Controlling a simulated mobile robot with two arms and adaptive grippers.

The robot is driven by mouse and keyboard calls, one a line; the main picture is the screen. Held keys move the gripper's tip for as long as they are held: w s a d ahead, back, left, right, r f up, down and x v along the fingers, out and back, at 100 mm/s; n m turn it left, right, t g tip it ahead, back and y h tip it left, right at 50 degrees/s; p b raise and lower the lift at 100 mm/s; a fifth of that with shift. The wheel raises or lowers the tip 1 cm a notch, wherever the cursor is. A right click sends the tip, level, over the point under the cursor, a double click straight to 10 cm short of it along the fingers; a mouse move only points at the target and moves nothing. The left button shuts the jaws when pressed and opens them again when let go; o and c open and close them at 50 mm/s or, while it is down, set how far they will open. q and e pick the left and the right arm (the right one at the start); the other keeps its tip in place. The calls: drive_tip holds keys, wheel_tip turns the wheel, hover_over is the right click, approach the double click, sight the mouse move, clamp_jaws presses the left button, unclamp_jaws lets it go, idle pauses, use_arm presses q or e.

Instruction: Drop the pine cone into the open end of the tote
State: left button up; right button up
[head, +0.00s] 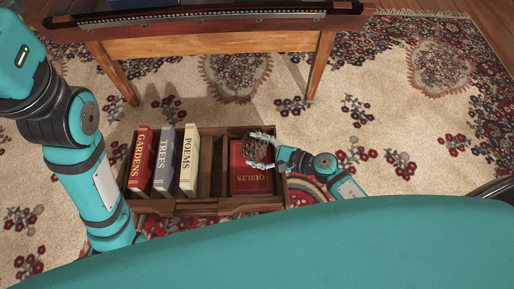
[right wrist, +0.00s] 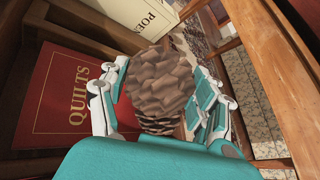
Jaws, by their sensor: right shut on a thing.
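The tote is a wooden box (head: 238,206) on the rug, with books standing in its left part. My right gripper (head: 262,147) is over the tote's right end and shut on the brown pine cone (head: 254,150). In the right wrist view the pine cone (right wrist: 160,85) sits between the fingers of my right gripper (right wrist: 160,95). The red QUILTS book (head: 250,181) is below the pine cone and partly hidden by it. My left arm comes in from the left, but its gripper is out of sight.
Books titled GARDENS (head: 142,159), TREES (head: 164,158) and POEMS (head: 189,160) stand in the tote's left part. An empty gap is between POEMS and QUILTS. A wooden table (head: 205,38) stands behind, and patterned rug (head: 400,125) lies around.

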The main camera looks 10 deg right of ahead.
drive_tip(key=o, duration=1.1)
drive_tip(key=shift+c, duration=0.2)
drive_tip(key=v, duration=1.2)
drive_tip(key=shift+a+r, duration=0.1)
drive_tip(key=shift+r, duration=0.05)
